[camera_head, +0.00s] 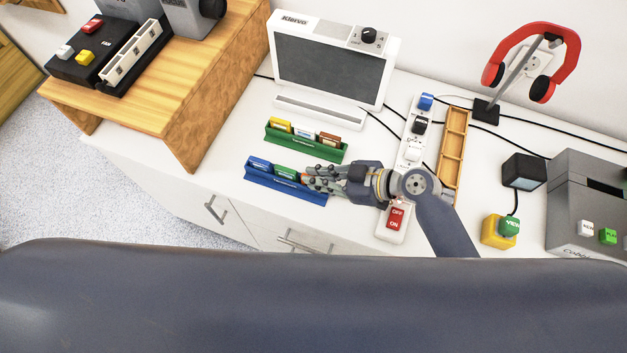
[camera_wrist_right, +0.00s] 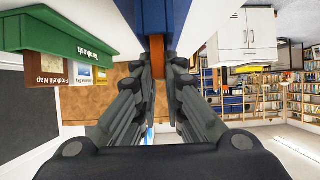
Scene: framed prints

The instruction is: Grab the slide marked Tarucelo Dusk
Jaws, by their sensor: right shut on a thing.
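The blue rack (camera_head: 262,178) on the white counter holds a blue slide (camera_head: 259,163) and a green slide (camera_head: 286,172). My right gripper (camera_head: 308,179) is at the rack's right end. In the right wrist view it is shut on an orange-brown slide (camera_wrist_right: 158,58), right by the blue rack (camera_wrist_right: 155,16). The fingers hide most of this slide, and I cannot read its label. The green rack (camera_head: 305,145) behind holds a yellow slide (camera_head: 280,125), a blue-and-white one (camera_head: 305,131) and a brown one (camera_head: 329,139). Tarucelo Dusk is not readable anywhere. My left gripper is out of view.
A screen unit (camera_head: 330,70) stands behind the racks. A power strip (camera_head: 412,150) with plugs, an empty wooden tray (camera_head: 453,150) and a red headset on a stand (camera_head: 488,108) are to the right. A wooden stand (camera_head: 190,100) is at left.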

